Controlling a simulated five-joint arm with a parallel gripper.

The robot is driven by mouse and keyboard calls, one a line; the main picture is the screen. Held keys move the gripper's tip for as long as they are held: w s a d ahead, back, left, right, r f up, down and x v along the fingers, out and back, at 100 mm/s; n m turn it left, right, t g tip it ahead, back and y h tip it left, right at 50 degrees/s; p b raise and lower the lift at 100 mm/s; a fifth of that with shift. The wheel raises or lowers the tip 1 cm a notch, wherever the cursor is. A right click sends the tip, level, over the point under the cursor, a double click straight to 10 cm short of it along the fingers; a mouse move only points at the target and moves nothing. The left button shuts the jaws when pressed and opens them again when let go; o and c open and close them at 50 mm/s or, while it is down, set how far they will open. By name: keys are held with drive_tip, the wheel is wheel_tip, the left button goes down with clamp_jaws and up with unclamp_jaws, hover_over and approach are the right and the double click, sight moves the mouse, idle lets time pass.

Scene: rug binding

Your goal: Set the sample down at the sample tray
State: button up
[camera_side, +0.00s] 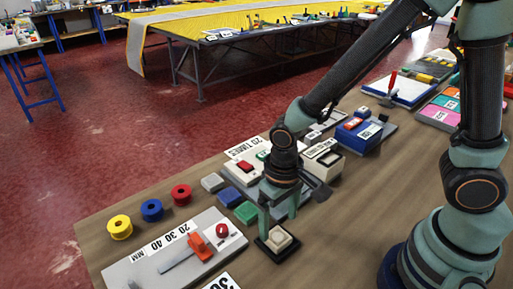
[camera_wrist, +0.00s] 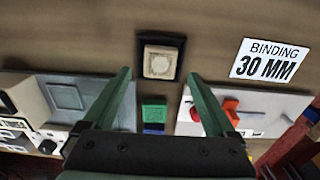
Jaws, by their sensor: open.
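A beige square sample (camera_side: 280,238) sits in a small black sample tray (camera_side: 272,256) near the front edge of the table. In the wrist view the sample (camera_wrist: 160,62) lies inside the dark rim of the tray (camera_wrist: 143,42), ahead of my fingers. My gripper (camera_side: 279,216) points down over the tray, with its green fingers on either side of the sample. In the wrist view my gripper (camera_wrist: 159,75) is spread wide, with nothing held between the fingers. I cannot tell whether a finger touches the tray.
Green (camera_side: 246,212), blue (camera_side: 229,196) and grey (camera_side: 212,182) blocks lie beside my gripper. A grey panel with an orange lever (camera_side: 200,246) stands front left. Yellow (camera_side: 119,227), blue and red spools stand behind it. A binding card (camera_wrist: 270,60) lies right of the tray.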

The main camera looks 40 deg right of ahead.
sight(277, 236)
wheel_tip(277, 236, up, 8)
drive_tip(key=d+r+t, duration=0.5)
drive_tip(key=d+r, duration=0.6)
drive_tip(key=d, duration=0.2)
drive_tip(key=shift+w+d+r+t, duration=0.25)
drive_tip(key=shift+d+t, duration=0.05)
